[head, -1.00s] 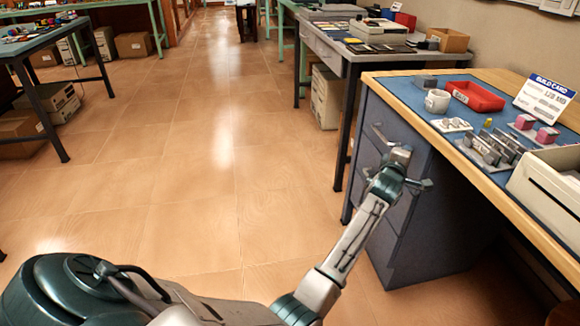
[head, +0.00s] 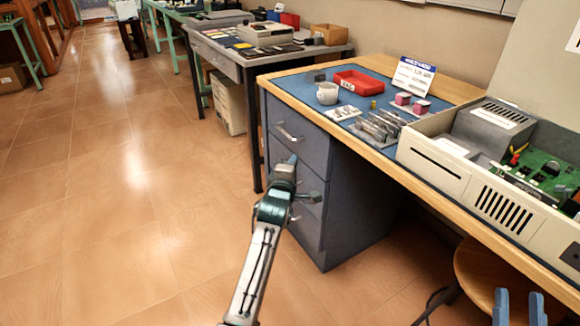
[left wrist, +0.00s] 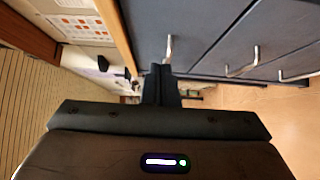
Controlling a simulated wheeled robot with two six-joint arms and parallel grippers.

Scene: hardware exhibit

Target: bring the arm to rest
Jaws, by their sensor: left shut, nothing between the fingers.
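My left gripper (head: 291,160) is in front of the blue-grey drawer unit (head: 345,205), near the drawer handles and below the desk top. Its fingers are together and hold nothing. In the left wrist view the shut fingers (left wrist: 161,84) point toward the drawer fronts, with a metal handle (left wrist: 169,48) just beyond the tips. I cannot tell whether they touch. My right gripper (head: 518,305) shows only as two blue fingertips at the bottom right edge, spread apart with nothing seen between them. The rest of it is out of frame.
A stool (head: 480,275) stands below. Tiled floor at left is clear.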

